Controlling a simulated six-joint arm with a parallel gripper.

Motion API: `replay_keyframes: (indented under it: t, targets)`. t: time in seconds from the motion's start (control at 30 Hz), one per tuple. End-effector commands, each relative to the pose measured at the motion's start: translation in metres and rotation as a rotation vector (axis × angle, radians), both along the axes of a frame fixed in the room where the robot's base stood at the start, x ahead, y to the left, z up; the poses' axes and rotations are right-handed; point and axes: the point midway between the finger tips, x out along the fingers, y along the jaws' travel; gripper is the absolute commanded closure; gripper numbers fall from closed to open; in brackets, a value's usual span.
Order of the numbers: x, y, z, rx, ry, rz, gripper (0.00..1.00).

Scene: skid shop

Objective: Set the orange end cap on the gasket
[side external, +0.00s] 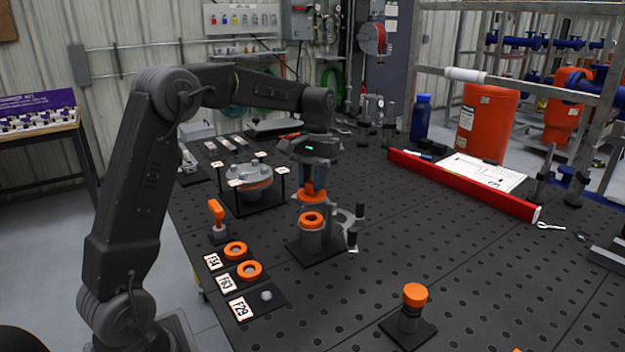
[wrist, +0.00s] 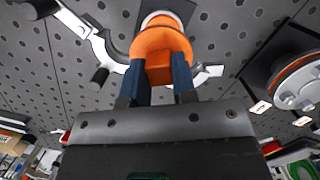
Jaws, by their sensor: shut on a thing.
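My gripper (side external: 313,178) is shut on the orange end cap (side external: 312,194). In the wrist view my gripper's blue fingers (wrist: 160,84) pinch the block on the back of the round orange end cap (wrist: 160,45). The cap is directly above a grey upright cylinder (side external: 311,241) on a dark base plate, with a small gap between them in the side view. An orange ring with a dark opening, apparently the gasket (side external: 312,218), lies on top of the cylinder.
A grey clamp (side external: 350,222) stands right beside the cylinder. A round grey flanged part (side external: 248,178) sits in a black frame at the left. Orange rings (side external: 235,250) lie on labelled plates at the front left. An orange-topped post (side external: 414,295) stands at front right.

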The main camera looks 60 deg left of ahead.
Motion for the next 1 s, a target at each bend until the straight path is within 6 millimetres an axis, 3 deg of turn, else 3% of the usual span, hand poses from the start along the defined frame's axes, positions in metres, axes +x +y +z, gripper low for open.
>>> replay_keyframes:
  t: [0.2,1.0]
  targets:
    - [0.000,-0.001,-0.021,-0.001,0.002,-0.001,0.97]
    - [0.000,-0.001,-0.030,0.000,-0.001,-0.002,0.97]
